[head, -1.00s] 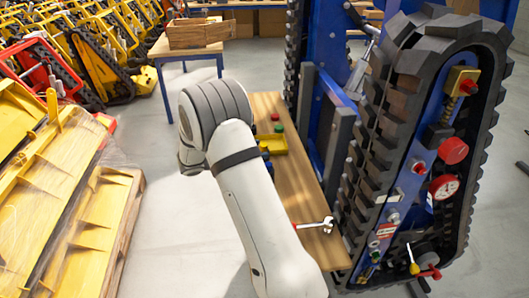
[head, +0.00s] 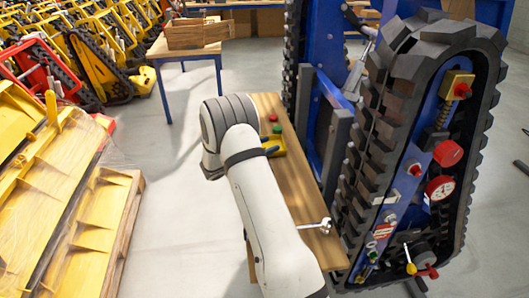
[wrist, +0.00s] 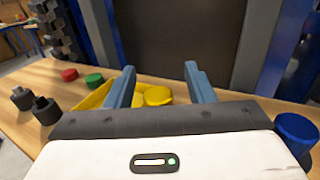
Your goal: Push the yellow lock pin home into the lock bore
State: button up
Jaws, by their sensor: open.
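In the head view, a small yellow knob on a stem (head: 411,268) sits low on the right tracked carrier, beside a red handle; I cannot tell whether it is the lock pin. The lock bore is not clear to me in either view. My gripper (wrist: 160,68) is open in the wrist view, with its two blue-grey fingers apart and nothing held. A round yellow cap (wrist: 158,95) shows between and beyond the fingers, by a yellow tray (wrist: 95,97) on the wooden bench.
The wooden bench (head: 298,190) holds a wrench (head: 315,226) and red (wrist: 69,75) and green (wrist: 94,79) caps. Two dark pieces (wrist: 45,110) stand left, a blue cap (wrist: 296,130) right. The tracked carrier (head: 385,150) rises beside the bench.

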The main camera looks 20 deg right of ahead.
grip_shut()
dwell(0.5)
